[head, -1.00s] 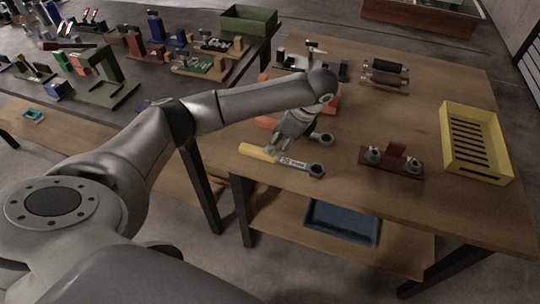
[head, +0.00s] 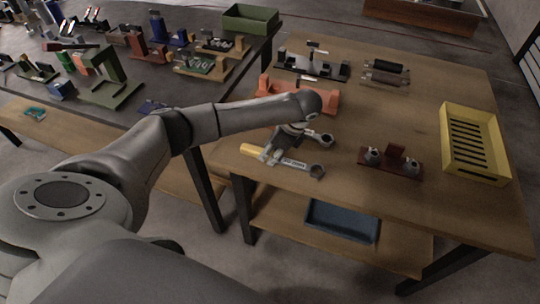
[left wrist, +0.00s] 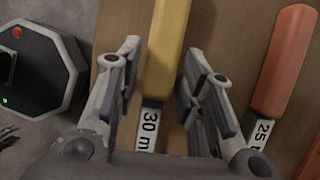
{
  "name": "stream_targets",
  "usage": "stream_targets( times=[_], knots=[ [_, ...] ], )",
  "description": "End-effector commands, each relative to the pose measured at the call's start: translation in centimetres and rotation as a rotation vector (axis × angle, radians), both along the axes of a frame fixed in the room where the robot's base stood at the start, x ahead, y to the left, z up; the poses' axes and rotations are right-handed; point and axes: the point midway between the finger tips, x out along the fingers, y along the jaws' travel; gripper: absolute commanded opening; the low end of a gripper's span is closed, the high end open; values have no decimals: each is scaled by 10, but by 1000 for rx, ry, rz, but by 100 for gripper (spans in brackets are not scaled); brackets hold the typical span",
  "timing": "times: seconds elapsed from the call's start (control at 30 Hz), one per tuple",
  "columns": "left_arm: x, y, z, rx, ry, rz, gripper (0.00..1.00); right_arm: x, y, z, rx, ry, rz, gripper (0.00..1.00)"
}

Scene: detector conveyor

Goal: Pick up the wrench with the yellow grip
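The wrench with the yellow grip (head: 257,153) lies flat near the front left edge of the wooden table; its dark ring end (head: 317,171) points right. In the left wrist view its yellow grip (left wrist: 166,48) and a white label reading "30 m" (left wrist: 149,130) run between the fingers. My left gripper (head: 271,153) is open, one finger on each side of the wrench, with gaps between fingers and grip; it also shows in the left wrist view (left wrist: 158,80). A second wrench with an orange grip (left wrist: 284,62), labelled 25, lies to the right. My right gripper is not in view.
An orange holder (head: 325,97) stands behind my gripper. A dark red stand (head: 391,162) and a yellow slotted tray (head: 477,143) are to the right. A blue tray (head: 342,222) sits on the lower shelf.

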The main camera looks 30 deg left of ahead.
Motion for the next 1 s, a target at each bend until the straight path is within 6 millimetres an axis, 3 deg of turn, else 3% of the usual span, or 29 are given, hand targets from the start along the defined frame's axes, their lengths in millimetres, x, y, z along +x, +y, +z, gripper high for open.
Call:
stream_targets(
  times=[0.03,0.23,0.73,1.0],
  knots=[
    [0,0,0,0,0,0,25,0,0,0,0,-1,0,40],
    [0,0,0,0,0,0,0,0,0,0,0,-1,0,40],
    [1,0,6,-1,-3,0,0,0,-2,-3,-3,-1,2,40],
    [-5,-4,39,-2,-4,-3,0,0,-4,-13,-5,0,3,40]
  ],
)
